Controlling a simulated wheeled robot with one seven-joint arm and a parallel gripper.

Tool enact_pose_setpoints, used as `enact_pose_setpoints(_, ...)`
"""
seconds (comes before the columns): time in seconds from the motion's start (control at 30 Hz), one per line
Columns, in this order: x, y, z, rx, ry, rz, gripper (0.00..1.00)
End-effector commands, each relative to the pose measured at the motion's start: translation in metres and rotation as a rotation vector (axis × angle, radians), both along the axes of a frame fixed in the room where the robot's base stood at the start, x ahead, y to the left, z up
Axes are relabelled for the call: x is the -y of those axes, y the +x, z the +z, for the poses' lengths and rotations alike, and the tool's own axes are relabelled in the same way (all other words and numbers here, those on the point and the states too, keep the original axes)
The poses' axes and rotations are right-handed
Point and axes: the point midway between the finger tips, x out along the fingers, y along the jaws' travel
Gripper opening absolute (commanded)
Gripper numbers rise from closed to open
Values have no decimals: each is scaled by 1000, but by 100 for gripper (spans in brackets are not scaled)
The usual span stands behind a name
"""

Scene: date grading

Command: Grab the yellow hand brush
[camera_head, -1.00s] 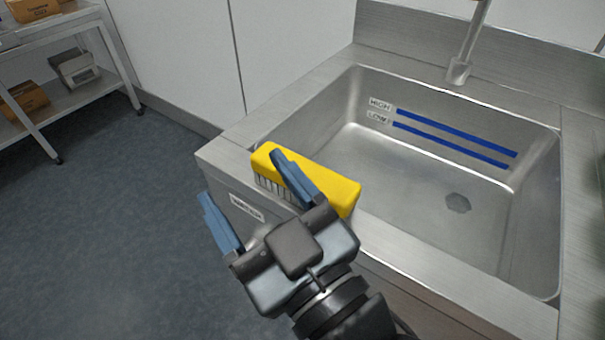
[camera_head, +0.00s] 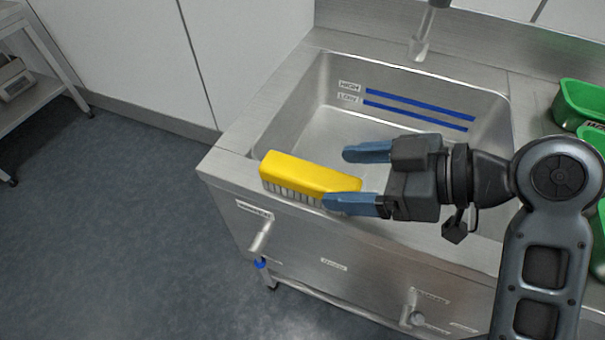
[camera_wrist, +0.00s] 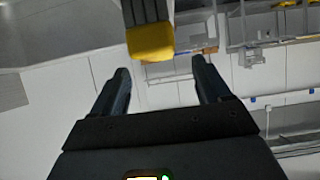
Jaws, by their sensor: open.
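The yellow hand brush (camera_head: 305,176) lies along the front rim of the steel sink in the head view, bristles facing the front. My gripper (camera_head: 347,178) is open and empty, its blue fingers pointing left at the brush's right end. The near finger overlaps that end in the picture; the far finger is over the basin side. In the wrist view the brush end (camera_wrist: 150,42) shows ahead of my open fingers (camera_wrist: 160,80), roughly between them and beyond the tips. I cannot tell whether a finger touches it.
The sink basin (camera_head: 330,128) lies behind the brush, with a faucet (camera_head: 422,40) at the back. Green bins (camera_head: 582,104) stand at the right. Valve handles (camera_head: 260,236) stick out from the sink front. A shelf rack (camera_head: 45,95) stands at the far left.

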Motion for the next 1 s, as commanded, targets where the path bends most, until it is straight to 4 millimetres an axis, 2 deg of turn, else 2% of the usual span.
enact_pose_setpoints(0.5, -54, 21, -25, 0, 0, 1, 77)
enact_pose_setpoints(0.83, -59, 23, -29, 1, 0, -3, 77)
enact_pose_setpoints(1.0, -59, 23, -29, 1, 0, -3, 60)
